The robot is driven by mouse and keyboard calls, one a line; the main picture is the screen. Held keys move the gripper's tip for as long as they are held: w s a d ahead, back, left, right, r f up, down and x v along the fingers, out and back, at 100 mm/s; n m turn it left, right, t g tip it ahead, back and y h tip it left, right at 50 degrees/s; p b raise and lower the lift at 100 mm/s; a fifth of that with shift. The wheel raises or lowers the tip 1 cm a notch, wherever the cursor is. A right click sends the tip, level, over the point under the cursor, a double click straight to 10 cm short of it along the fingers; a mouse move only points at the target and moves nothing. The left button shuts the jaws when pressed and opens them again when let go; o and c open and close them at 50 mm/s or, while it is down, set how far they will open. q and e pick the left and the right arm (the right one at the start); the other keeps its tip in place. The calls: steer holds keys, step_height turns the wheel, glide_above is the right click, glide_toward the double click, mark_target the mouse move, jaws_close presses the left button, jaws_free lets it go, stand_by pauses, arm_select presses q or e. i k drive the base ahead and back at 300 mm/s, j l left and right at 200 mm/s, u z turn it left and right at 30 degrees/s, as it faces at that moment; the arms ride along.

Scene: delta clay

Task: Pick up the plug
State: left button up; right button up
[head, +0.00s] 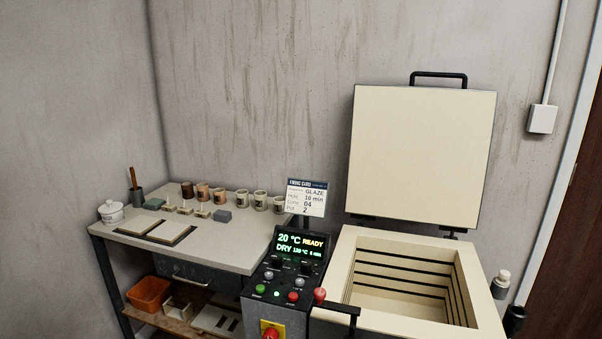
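I cannot surely tell which thing is the plug. A small pale piece with a rounded top (501,284) stands just off the right side of the kiln (345,262), and a dark cylinder (515,319) is below it; the pale piece may be the plug, but it is too small to be certain. The kiln lid (425,155) stands open and upright, and the part of the chamber that shows looks empty. Neither of my grippers is in view.
The control panel (298,255) stands left of the kiln, with a card sign (307,198) above. A black handle (337,308) juts out at the kiln's front left. The worktable (215,252) holds several cups, a lidded jar (111,212) and two flat boards.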

mark_target(503, 277)
steer(key=z, duration=1.25)
steer(key=i+l+u, duration=0.15)
steer(key=u, duration=0.2)
steer(key=i+l+u, duration=0.15)
steer(key=l+u, duration=0.2)
steer(key=i+l+u, duration=0.1)
steer(key=l+u, duration=0.25)
